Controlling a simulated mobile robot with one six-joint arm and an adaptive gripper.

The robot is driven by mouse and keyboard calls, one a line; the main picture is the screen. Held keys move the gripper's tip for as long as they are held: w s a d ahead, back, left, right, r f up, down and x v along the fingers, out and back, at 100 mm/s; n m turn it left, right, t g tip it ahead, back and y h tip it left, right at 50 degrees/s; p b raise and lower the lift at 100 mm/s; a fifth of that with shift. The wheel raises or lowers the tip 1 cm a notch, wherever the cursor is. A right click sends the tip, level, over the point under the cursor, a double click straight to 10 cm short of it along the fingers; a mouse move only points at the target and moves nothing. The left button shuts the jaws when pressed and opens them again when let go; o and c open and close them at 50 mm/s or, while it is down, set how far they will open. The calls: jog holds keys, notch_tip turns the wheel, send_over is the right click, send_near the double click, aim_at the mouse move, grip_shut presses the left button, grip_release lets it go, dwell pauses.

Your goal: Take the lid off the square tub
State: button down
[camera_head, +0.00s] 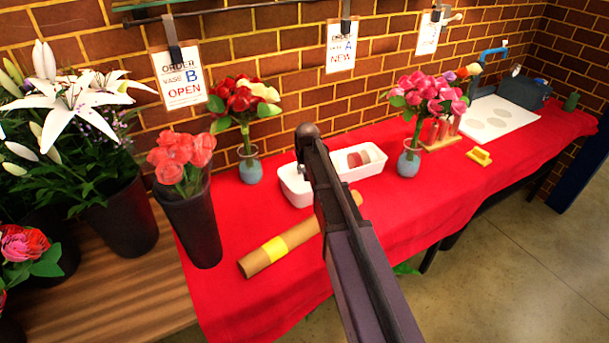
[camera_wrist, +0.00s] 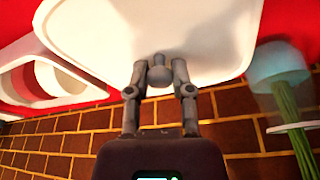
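The white square tub (camera_head: 294,190) stands on the red table cloth, partly behind my arm in the head view. In the wrist view its white lid (camera_wrist: 215,45) fills the upper middle, with a small grey round knob (camera_wrist: 159,76) in the centre. My gripper (camera_wrist: 159,70) has one finger on each side of the knob, and both fingertips look pressed against it. The lid appears to lie flat over the tub, but I cannot tell whether any gap lies under it. In the head view my fingertips are mostly hidden by my arm.
A second white tub (camera_head: 360,161), open with round pinkish pieces inside, adjoins at the right. Vases with roses stand at left (camera_head: 249,170) and right (camera_head: 408,163). A cardboard tube (camera_head: 258,261) lies in front. The brick wall (camera_head: 285,45) is close behind. Cloth at front right is clear.

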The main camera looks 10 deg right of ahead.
jog(key=shift+r, duration=0.15)
dwell(0.4)
notch_tip(320, 180, up, 4)
jog(key=p, duration=0.4)
jog(key=s+d+p, duration=0.1)
jog(key=s+d, duration=0.1)
jog(key=s, duration=1.4)
jog(key=shift+r, duration=0.35)
